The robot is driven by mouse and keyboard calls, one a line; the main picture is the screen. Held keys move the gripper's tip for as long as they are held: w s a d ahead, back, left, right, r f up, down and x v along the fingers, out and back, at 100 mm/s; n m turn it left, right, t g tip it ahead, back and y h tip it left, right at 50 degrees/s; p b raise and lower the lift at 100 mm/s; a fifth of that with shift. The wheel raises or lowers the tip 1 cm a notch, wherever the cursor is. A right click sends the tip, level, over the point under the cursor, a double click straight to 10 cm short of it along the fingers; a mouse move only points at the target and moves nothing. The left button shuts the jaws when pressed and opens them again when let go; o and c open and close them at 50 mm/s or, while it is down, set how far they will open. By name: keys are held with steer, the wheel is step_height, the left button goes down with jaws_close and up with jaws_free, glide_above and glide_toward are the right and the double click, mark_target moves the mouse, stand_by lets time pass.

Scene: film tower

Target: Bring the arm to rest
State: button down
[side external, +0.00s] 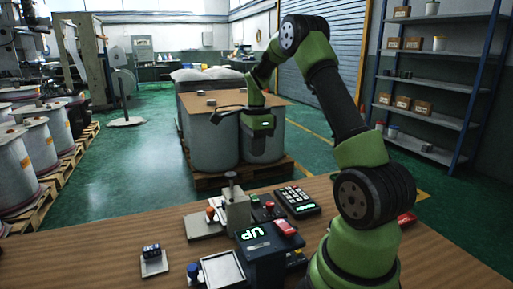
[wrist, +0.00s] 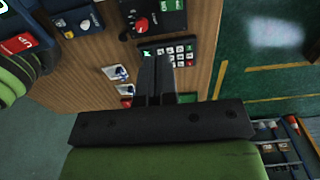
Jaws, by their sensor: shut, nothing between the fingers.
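My green and black arm rises from the right side of the wooden table (side external: 110,238) and bends over toward the back. My gripper (side external: 222,109) hangs in the air above the table, in front of the large grey drums in the side external view. In the wrist view my gripper (wrist: 154,62) points down toward the table with its two dark fingers together and nothing between them. It appears clear of everything on the table.
A keypad (side external: 297,200), a box with a lit "UP" display (side external: 262,250), a small press (side external: 236,207), a tray (side external: 222,270) and a small holder (side external: 153,262) stand on the table. Grey drums (side external: 210,145) stand on a pallet behind. Shelves (side external: 440,85) stand at right.

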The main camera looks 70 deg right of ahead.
stand_by(0.3)
steer(key=s+a+r+n+t, duration=0.2)
steer(key=a+r+n+t, duration=0.1)
steer(key=a+r+n, duration=0.6)
steer(key=s+a+r+n+t, duration=0.2)
steer(key=s+a+r+n, duration=0.3)
steer(key=a, duration=0.7)
steer(key=s+a+n+t+y, duration=0.2)
steer(key=s+a+n, duration=0.3)
steer(key=n, duration=0.4)
steer(key=shift+a+f, duration=0.45)
steer(key=shift+a, duration=0.05)
steer(key=shift+s, duration=0.1)
